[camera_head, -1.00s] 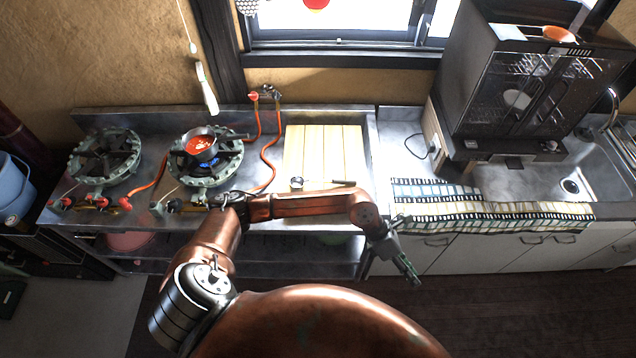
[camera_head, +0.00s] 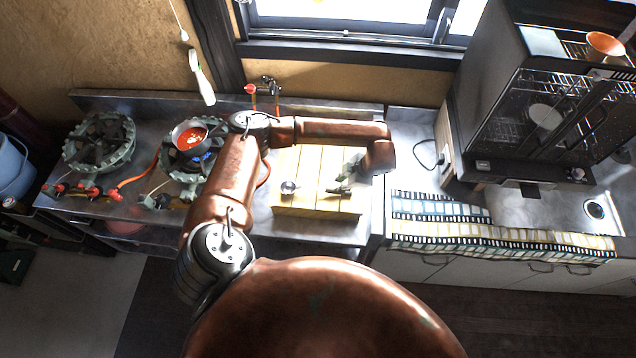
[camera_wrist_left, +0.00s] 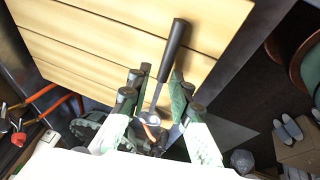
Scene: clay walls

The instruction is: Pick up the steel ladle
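The steel ladle (camera_head: 289,187) lies on the wooden slatted board, its round bowl at the left and its dark handle reaching right. My left gripper (camera_head: 349,174) is over the right part of the board, close to the handle, partly hidden by my arm. In the left wrist view my left gripper (camera_wrist_left: 158,84) is open, with green fingers on both sides of the ladle (camera_wrist_left: 173,50). The dark handle runs up beyond the fingertips and the bowl shows between the finger bases. I cannot tell whether a finger touches it. My right gripper is out of view.
The board (camera_head: 325,160) lies on the steel counter. At its left is a gas burner (camera_head: 185,170) with a pot of red soup (camera_head: 190,137). A film-strip-patterned cloth (camera_head: 440,215) and a dark oven cabinet (camera_head: 530,110) are to the right.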

